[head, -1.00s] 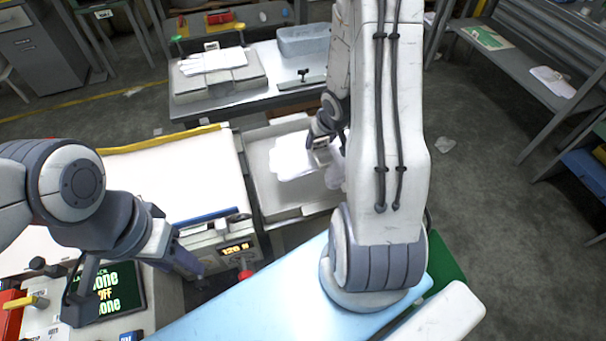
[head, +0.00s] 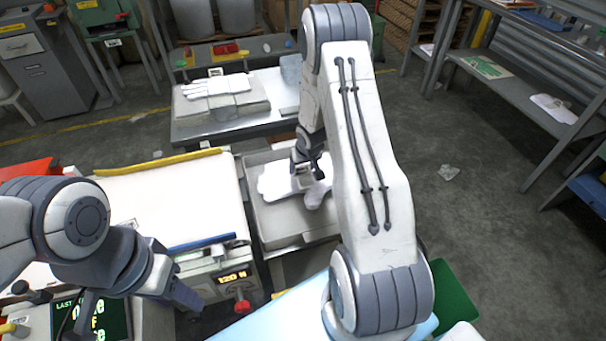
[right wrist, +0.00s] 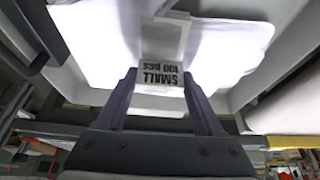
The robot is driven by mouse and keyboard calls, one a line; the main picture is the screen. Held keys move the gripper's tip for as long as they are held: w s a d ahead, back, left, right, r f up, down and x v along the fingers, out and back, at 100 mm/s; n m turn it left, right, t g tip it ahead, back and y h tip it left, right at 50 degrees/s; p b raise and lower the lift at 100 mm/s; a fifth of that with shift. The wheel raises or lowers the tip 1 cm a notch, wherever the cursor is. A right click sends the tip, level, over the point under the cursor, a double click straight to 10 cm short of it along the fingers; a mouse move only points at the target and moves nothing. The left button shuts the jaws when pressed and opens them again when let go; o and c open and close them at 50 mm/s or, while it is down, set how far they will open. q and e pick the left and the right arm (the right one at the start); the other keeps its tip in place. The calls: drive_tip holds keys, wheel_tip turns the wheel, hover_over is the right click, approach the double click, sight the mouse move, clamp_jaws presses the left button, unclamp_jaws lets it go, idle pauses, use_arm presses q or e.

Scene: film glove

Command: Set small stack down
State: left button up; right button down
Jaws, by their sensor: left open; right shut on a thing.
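My right gripper (head: 308,168) is shut on a white glove stack (head: 277,182) at the grey tray (head: 285,236) in the head view. White material shows on both sides of the jaws. In the right wrist view the jaws (right wrist: 160,84) grip the stack (right wrist: 100,45) at its band, whose label (right wrist: 160,73) reads "SMALL 100 pcs", upside down. The stack lies within the tray's walls; whether it touches the floor I cannot tell. My left gripper (head: 135,303) is open and empty at lower left, over the control panel.
A white-topped machine (head: 165,195) with a yellow bar stands left of the tray. Behind, a table (head: 200,130) holds a pad with white gloves (head: 217,86). A green bin (head: 452,292) is at lower right. Floor to the right is mostly clear.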

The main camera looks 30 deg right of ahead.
sight(303, 172)
use_arm(q)
drive_tip(key=shift+f+b, duration=0.35)
drive_tip(key=shift+f, duration=0.5)
use_arm(e)
drive_tip(key=shift+f, duration=1.35)
drive_tip(key=shift+f, duration=0.1)
drive_tip(key=shift+f, duration=0.15)
unclamp_jaws()
use_arm(q)
drive_tip(key=shift+f, duration=0.1)
use_arm(e)
drive_tip(key=shift+r, duration=0.2)
